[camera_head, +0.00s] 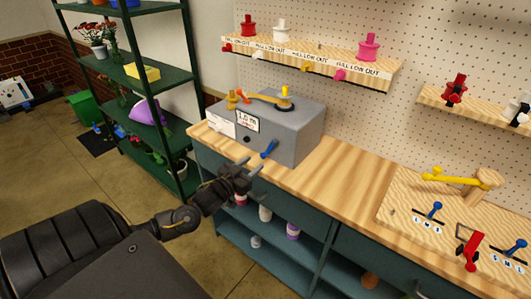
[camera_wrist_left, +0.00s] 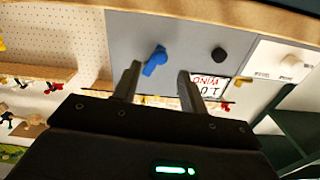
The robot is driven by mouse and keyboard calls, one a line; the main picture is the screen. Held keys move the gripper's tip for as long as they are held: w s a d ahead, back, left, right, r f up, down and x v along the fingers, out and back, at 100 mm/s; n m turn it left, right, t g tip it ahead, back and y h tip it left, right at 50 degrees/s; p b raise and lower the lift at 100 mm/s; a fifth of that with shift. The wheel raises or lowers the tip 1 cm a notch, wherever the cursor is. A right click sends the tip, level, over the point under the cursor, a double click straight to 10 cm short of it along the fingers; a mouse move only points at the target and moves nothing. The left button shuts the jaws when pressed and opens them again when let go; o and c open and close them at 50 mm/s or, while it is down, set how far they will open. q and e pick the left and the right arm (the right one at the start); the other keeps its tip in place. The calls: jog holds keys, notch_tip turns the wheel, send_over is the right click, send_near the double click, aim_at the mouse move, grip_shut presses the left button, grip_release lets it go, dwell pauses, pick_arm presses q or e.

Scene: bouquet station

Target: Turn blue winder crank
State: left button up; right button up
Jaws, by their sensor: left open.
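The blue winder crank (camera_head: 268,149) sits on the front face of the grey winder box (camera_head: 295,140) on the wooden bench. In the left wrist view the crank (camera_wrist_left: 155,60) is a small blue handle, tilted, beyond the fingertips and between them in the picture. My left gripper (camera_head: 250,171) is open, just in front of and below the crank. Its two fingers (camera_wrist_left: 157,80) stand apart with nothing between them, and I cannot tell whether either touches the crank. My right gripper is out of view.
A label reading 1.0 m (camera_head: 246,120) and a black knob (camera_wrist_left: 219,54) are on the box front. A yellow and orange arm (camera_head: 262,98) lies on its top. A board with small levers (camera_head: 450,225) is at right. The bench between is clear. A green plant shelf (camera_head: 150,90) stands left.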

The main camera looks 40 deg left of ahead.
aim_at(262, 156)
pick_arm(q)
jog(key=w+p, duration=0.1)
jog(key=w, duration=0.7)
jog(key=shift+a, duration=0.1)
grip_shut()
